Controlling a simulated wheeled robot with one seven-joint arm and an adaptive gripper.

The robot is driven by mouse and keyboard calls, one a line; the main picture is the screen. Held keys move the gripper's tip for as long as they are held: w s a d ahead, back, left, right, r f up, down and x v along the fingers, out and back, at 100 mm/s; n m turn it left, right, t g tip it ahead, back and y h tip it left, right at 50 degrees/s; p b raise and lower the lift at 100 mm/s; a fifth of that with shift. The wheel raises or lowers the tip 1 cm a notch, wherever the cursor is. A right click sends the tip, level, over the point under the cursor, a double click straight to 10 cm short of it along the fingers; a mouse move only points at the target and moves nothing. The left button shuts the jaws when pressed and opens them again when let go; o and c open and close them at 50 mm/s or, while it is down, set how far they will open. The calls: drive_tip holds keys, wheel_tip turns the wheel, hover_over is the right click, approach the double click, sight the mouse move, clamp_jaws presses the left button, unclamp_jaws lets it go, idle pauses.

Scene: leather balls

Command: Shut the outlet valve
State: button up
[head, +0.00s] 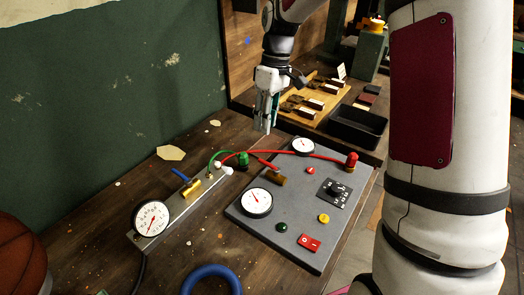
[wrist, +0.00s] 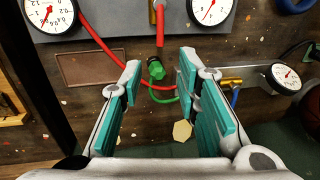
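A brass valve (head: 192,188) with a blue lever (head: 181,174) sits on a grey metal bar beside a white dial gauge (head: 152,219). The lever lies at an angle to the bar. The valve also shows at the right in the wrist view (wrist: 231,82), with its blue lever (wrist: 235,97) beside it. No label shows which valve is the outlet. My gripper (head: 264,128) hangs above the table behind the hoses, pointing down. In the wrist view its teal-padded fingers (wrist: 160,76) are wide apart with nothing held; a green fitting (wrist: 156,68) shows between them, farther down.
A grey panel (head: 240,209) carries two gauges, buttons, a red switch and a brass fitting (head: 278,180). Red hoses and a green hose (head: 217,155) cross the table. A blue ring (head: 212,275) and a basketball (head: 20,257) lie in front; a black tray (head: 357,127) stands behind.

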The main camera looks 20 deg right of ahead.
sight(268, 165)
drive_tip(key=f, duration=0.3)
drive_tip(key=s+a+f, duration=0.1)
drive_tip(key=f, duration=0.6)
drive_tip(key=shift+s+a+f+p, duration=0.15)
drive_tip(key=shift+a+f+p, duration=0.1)
drive_tip(key=shift+a+p, duration=0.1)
drive_tip(key=shift+c, duration=0.2)
clamp_jaws()
